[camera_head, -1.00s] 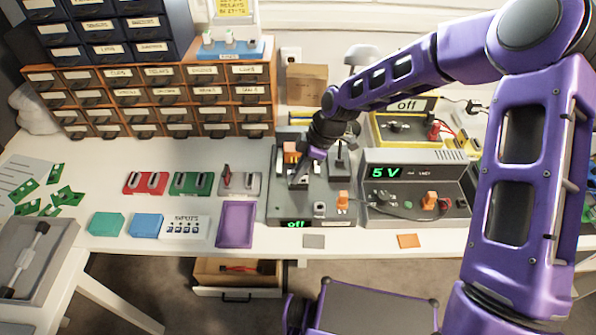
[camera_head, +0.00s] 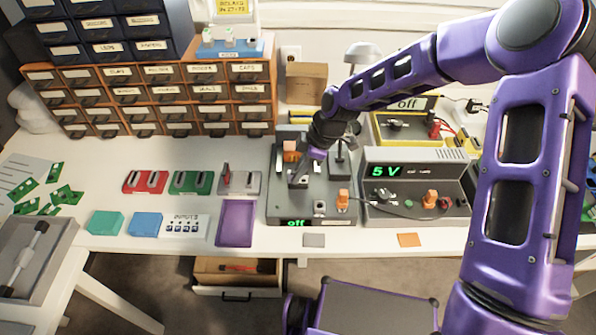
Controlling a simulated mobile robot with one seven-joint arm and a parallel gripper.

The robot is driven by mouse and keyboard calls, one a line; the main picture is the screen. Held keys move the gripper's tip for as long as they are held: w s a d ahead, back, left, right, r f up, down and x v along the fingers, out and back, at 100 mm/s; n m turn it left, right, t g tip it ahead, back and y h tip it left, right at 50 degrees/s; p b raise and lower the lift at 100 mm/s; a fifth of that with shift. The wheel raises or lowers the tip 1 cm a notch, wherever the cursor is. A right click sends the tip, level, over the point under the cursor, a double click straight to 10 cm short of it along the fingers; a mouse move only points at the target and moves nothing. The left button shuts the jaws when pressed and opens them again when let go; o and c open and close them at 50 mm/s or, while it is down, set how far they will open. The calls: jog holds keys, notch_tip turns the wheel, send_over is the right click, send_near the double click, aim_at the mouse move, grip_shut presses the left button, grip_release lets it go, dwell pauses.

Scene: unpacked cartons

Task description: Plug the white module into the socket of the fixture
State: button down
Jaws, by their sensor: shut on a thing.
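The fixture is a grey panel box (camera_head: 283,208) on the bench, with a green "off" display on its front edge. It carries an orange block at the back left, a dark upright post at the back right and an orange part at the front right. My gripper (camera_head: 300,178) points down over the middle of the fixture, close to its top. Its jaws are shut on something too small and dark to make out. I cannot clearly see the white module, and the socket cannot be told apart here.
A grey unit (camera_head: 415,160) reading "5 V" stands close right of the fixture. A purple tray (camera_head: 236,224) and a white switch box (camera_head: 183,227) lie to the left. Small white parts stand on a blue stand (camera_head: 229,51) above orange drawers. Grey and orange pads lie in front.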

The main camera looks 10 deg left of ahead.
jog(key=c, duration=0.8)
grip_release()
jog(key=shift+c, duration=0.2)
